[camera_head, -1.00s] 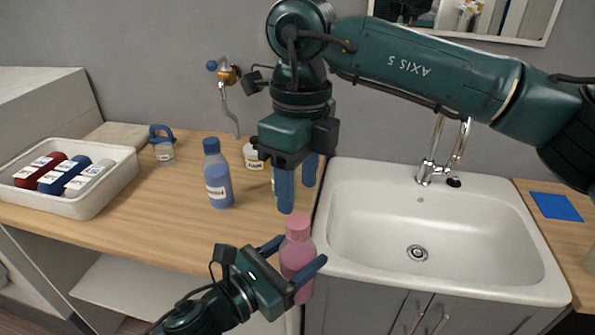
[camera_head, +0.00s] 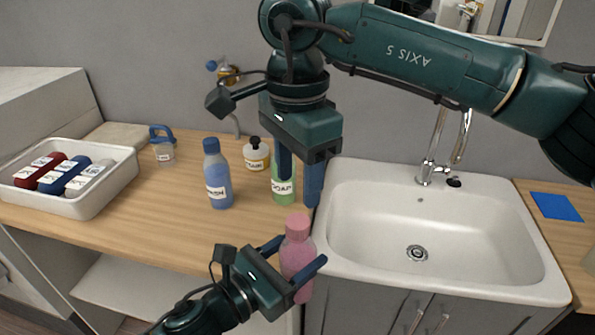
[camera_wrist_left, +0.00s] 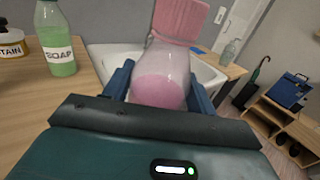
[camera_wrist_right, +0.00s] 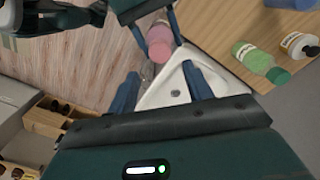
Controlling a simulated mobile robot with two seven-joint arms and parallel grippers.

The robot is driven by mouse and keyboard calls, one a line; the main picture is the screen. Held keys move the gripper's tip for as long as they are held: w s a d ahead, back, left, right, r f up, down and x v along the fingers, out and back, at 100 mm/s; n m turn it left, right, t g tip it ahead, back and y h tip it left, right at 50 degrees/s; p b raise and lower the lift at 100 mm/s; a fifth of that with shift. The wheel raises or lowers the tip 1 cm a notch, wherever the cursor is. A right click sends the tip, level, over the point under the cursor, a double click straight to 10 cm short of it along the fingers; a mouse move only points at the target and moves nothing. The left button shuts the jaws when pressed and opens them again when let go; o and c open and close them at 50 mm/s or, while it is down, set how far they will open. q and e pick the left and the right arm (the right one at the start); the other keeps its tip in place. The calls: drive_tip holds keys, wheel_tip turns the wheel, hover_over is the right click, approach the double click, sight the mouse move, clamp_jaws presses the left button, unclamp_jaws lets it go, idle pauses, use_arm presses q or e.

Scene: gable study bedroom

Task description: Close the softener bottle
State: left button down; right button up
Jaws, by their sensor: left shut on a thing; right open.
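The softener bottle is pink and see-through with a pink cap (camera_head: 298,222) on its top. My left gripper (camera_head: 294,268) is shut around the bottle's body (camera_head: 297,256) and holds it upright in front of the counter edge. In the left wrist view the bottle (camera_wrist_left: 160,80) stands between the fingers, with the cap at its neck; whether the cap is tight I cannot tell. My right gripper (camera_head: 299,190) is open and empty, pointing down just above the cap. In the right wrist view the cap (camera_wrist_right: 160,50) lies beyond and between its open fingers (camera_wrist_right: 163,92).
A green soap bottle (camera_head: 284,190), a stain bottle (camera_head: 256,155) and a blue bottle (camera_head: 217,175) stand on the wooden counter (camera_head: 160,215). A white tray (camera_head: 92,203) with several bottles is at left. The sink (camera_head: 385,258) is at right.

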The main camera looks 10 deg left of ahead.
sight(297, 221)
wheel_tip(297, 221, down, 8)
drive_tip(key=shift+f, duration=0.1)
idle(0.4)
drive_tip(key=shift+c, duration=0.5)
drive_tip(key=c, duration=0.9)
drive_tip(key=o, duration=1.2)
drive_tip(key=shift+c, duration=0.2)
wheel_tip(297, 221, up, 12)
